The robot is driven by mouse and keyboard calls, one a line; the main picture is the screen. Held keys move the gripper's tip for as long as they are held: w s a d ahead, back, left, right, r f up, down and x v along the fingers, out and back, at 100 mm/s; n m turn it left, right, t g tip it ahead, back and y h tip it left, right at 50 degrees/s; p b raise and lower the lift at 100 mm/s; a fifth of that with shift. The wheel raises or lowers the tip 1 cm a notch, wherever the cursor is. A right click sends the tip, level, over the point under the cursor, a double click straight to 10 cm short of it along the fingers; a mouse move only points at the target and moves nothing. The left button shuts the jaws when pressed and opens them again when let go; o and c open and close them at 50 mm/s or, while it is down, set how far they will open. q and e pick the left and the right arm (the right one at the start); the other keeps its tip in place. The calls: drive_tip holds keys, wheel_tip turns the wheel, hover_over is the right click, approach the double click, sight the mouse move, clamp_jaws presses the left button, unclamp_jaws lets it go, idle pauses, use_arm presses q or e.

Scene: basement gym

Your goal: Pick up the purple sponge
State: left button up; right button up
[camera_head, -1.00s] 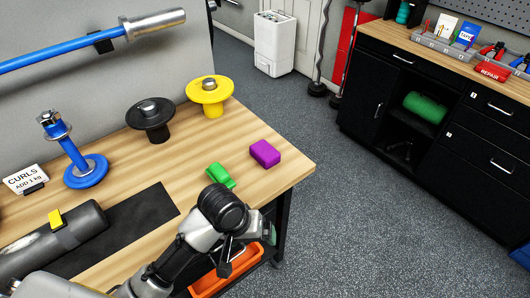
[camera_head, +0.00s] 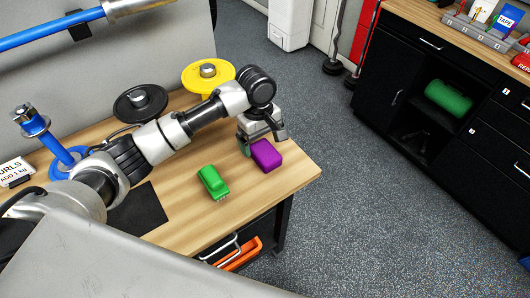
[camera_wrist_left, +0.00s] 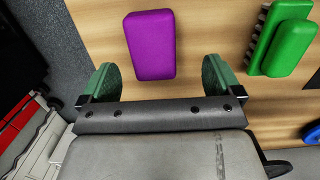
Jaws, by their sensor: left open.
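The purple sponge (camera_head: 266,155) lies on the wooden table near its right end. In the left wrist view the purple sponge (camera_wrist_left: 151,45) lies ahead of the fingers, between their lines. My left gripper (camera_head: 262,142) is at the sponge's upper left side in the head view, partly hiding its edge. Its two green-padded fingers are spread, and the left wrist view shows the gripper (camera_wrist_left: 160,82) open with nothing held. I cannot tell whether a finger touches the sponge. My right gripper is not in view.
A green brush (camera_head: 213,182) lies left of the sponge. A yellow weight holder (camera_head: 208,76) and a black one (camera_head: 140,103) stand at the table's back. An orange bin (camera_head: 243,254) is below the front edge. Open floor lies to the right.

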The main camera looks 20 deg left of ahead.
sight(265, 150)
use_arm(q)
drive_tip(key=shift+w+d+f, duration=0.1)
drive_tip(key=shift+w+f, duration=0.25)
drive_tip(key=shift+f, duration=0.5)
drive_tip(key=f, duration=0.2)
drive_tip(key=f+p, duration=0.1)
drive_tip(key=shift+d+f, duration=0.25)
drive_tip(key=shift+f, duration=0.55)
drive_tip(key=c, duration=1)
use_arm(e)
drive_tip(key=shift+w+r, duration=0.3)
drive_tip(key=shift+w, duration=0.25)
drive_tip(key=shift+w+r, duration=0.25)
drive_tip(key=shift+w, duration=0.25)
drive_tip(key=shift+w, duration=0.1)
